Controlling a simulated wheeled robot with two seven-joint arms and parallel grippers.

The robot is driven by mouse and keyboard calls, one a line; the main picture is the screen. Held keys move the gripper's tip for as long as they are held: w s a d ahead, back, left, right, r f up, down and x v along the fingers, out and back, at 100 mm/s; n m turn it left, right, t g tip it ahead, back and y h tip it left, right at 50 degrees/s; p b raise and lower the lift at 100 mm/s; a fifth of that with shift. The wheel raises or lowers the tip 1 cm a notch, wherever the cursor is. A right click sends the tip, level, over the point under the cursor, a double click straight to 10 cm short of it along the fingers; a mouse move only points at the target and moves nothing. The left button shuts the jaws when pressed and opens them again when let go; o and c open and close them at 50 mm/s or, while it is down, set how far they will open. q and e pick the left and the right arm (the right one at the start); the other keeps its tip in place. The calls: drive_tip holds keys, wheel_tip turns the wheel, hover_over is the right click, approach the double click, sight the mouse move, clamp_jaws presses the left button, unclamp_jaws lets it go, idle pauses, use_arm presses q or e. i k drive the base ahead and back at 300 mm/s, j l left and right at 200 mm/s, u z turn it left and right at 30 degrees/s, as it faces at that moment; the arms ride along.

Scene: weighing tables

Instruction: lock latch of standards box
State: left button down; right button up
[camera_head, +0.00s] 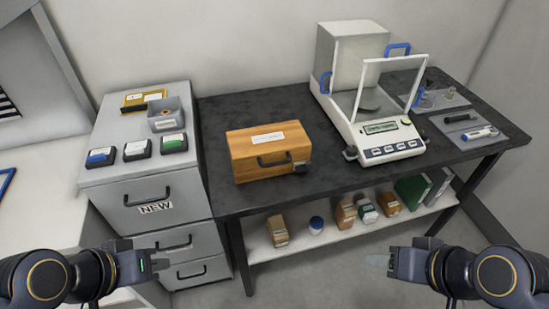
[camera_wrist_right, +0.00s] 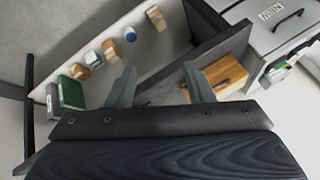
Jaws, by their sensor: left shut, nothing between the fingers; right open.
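The standards box (camera_head: 250,150) is a closed wooden case with a white label on its lid, a dark handle on its front and a dark latch (camera_head: 300,168) at the front right. It stands on the dark table; the latch's exact position is too small to tell. The box also shows in the right wrist view (camera_wrist_right: 222,72). My left gripper (camera_head: 158,265) is shut and empty, in front of the drawer cabinet. My right gripper (camera_head: 380,262) is open and empty, in front of the table's lower shelf, well away from the box. Its two fingers show in the right wrist view (camera_wrist_right: 160,88).
A balance (camera_head: 385,140) with an open glass shield stands right of the box. The table's front edge (camera_head: 340,200) lies between my grippers and the box. Bottles and small boxes (camera_head: 345,212) fill the lower shelf (camera_head: 300,240). A grey drawer cabinet (camera_head: 165,190) stands left.

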sight(301, 167)
drive_tip(key=i+j+z, duration=0.1)
drive_tip(key=j, duration=0.3)
drive_tip(key=i+j, duration=0.15)
drive_tip(key=j, duration=0.3)
drive_tip(key=i+j+z, duration=0.15)
drive_tip(key=j, duration=0.25)
